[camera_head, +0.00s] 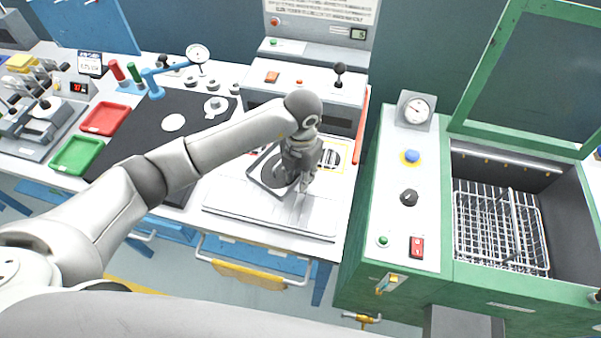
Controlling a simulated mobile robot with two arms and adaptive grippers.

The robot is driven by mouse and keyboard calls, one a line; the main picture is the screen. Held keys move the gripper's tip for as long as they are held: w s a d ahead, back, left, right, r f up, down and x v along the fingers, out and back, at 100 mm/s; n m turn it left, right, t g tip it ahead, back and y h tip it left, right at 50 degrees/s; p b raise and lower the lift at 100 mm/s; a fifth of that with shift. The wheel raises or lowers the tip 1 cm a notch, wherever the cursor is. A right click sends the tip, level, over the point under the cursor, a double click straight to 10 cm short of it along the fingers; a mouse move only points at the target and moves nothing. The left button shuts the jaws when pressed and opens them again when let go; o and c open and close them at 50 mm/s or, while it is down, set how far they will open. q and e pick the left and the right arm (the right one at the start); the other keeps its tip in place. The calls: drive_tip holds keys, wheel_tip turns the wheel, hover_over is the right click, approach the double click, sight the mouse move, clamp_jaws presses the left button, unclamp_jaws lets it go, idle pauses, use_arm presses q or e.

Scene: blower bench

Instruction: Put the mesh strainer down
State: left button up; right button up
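My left arm reaches in from the left over the white bench. My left gripper (304,190) points down over the middle of the bench, above the front edge of a yellow-bordered panel. My wrist hides most of the fingers, and I cannot tell whether they are open or shut. A dark, rounded flat shape (268,172) shows just left of the gripper, partly covered by it. It may be the mesh strainer, but it is too small and too hidden to be sure. I cannot tell whether the gripper touches it. My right gripper is not in view.
A pale flat plate (240,209) lies at the bench's front edge. A black mat (140,137), a red tray (105,118) and a green tray (77,154) are at left. A control box (315,88) stands behind. A green machine with an open lid and wire basket (500,228) stands right.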

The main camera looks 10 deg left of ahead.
use_arm(q)
drive_tip(key=shift+r, duration=0.1)
drive_tip(key=shift+r, duration=0.2)
wheel_tip(320, 180, up, 12)
drive_tip(key=b, duration=0.2)
drive_tip(key=shift+f+b, duration=0.15)
drive_tip(key=shift+b, duration=0.15)
drive_tip(key=shift+s+d, duration=0.1)
